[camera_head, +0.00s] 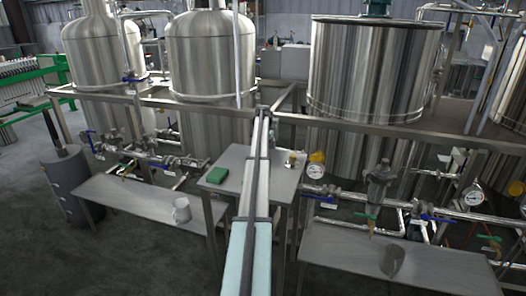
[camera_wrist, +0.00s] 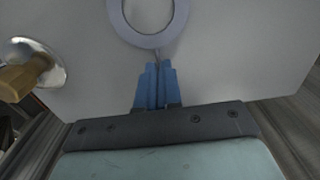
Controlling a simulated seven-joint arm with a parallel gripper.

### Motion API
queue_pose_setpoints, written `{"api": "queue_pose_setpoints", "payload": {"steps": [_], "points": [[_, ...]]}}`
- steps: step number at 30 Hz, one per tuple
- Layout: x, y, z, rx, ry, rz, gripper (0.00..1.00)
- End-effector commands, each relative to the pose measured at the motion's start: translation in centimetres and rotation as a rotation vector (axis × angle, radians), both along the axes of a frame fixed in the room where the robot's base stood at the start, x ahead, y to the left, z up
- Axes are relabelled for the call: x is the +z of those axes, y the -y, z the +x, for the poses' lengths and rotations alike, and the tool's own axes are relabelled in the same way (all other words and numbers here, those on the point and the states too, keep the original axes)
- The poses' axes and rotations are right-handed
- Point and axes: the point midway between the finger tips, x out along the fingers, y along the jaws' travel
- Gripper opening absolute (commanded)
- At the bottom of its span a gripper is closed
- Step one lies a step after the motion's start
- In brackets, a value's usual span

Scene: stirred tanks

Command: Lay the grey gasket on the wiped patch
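The grey gasket (camera_wrist: 149,40) is a flat pale ring at the top of the wrist view, face-on over a grey tabletop (camera_wrist: 230,65). My gripper (camera_wrist: 158,67) has its blue fingers close together just below the ring. A thin dark strip runs from the ring's lower edge into the narrow gap between the fingers, which look closed on it. I cannot tell whether the ring touches the tabletop. In the head view my arm hides the gasket and fingertips above the small central table (camera_head: 270,178). No wiped patch stands out in either view.
A green block (camera_head: 217,175) lies on the small table, left of my arm. A small brownish object (camera_head: 293,158) stands to the right. A brown-handled metal piece (camera_wrist: 32,68) is left in the wrist view. A mug (camera_head: 181,210) stands on the left bench; steel tanks (camera_head: 370,80) and pipes stand behind.

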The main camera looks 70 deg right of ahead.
Motion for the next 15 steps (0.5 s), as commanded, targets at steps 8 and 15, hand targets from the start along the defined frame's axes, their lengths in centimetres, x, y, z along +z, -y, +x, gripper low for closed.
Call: {"api": "queue_pose_setpoints", "payload": {"steps": [8,15], "points": [[-0.02,0.0,0.0,0.0,0.0,0.0,0.3],[0.03,0.0,0.0,0.0,0.0,0.0,0.31]]}}
